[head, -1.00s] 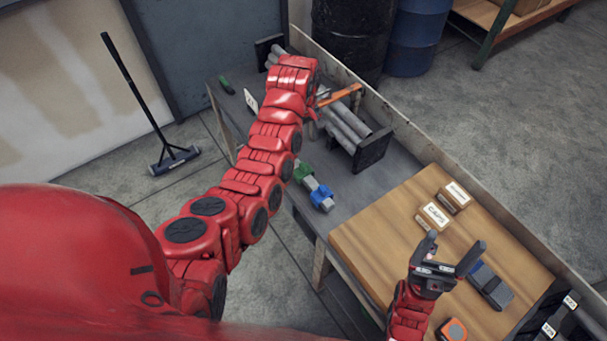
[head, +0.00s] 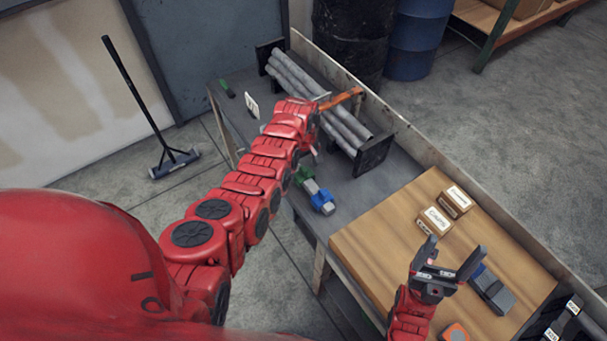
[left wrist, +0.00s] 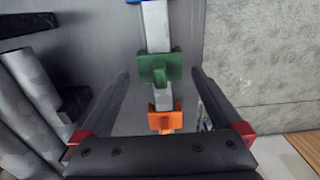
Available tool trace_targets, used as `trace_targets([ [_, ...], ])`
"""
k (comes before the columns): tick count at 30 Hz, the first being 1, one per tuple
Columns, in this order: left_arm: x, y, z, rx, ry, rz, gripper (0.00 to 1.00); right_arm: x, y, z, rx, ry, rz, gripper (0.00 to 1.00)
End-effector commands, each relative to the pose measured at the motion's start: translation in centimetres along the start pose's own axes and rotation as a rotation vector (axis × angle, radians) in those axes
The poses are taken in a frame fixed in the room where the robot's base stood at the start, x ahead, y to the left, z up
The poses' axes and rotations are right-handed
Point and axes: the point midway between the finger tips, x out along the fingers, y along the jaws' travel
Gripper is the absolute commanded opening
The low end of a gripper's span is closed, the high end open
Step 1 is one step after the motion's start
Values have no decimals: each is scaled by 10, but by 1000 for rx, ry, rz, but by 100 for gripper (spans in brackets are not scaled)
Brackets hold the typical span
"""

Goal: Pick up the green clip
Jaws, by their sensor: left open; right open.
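The green clip (head: 304,174) sits on a grey bar on the workbench, beside the arm in the head view. In the left wrist view the green clip (left wrist: 160,68) is between the tips of my left gripper's (left wrist: 160,76) open fingers, which appear apart from it. An orange clip (left wrist: 165,118) is on the same bar, nearer the palm. A blue clip (head: 322,202) is on the bar's other end. In the head view my left arm mostly hides its gripper. My right gripper (head: 453,256) is open and empty above the wooden board.
Grey pipes (head: 318,98) lie in a black rack with an orange bar (head: 341,98) across them. Labelled boxes (head: 435,220) and a grey-blue item (head: 493,290) are on the wooden board (head: 375,245). A raised edge (head: 410,135) runs along the bench's far side.

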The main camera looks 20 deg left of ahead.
Motion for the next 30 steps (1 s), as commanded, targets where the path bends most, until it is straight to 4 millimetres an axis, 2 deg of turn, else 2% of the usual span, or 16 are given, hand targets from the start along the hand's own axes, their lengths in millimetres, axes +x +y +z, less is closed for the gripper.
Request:
trace_targets([
  [7,16,-1,0,0,-2,-4,100,-1,0,0,0,0,0,81],
  [17,19,0,0,-1,0,0,100,-1,0,0,0,0,0,81],
  [20,19,0,0,-1,0,0,86,-1,0,0,0,0,0,81],
  [30,19,0,0,-1,0,-1,24,-1,0,0,0,-1,0,81],
])
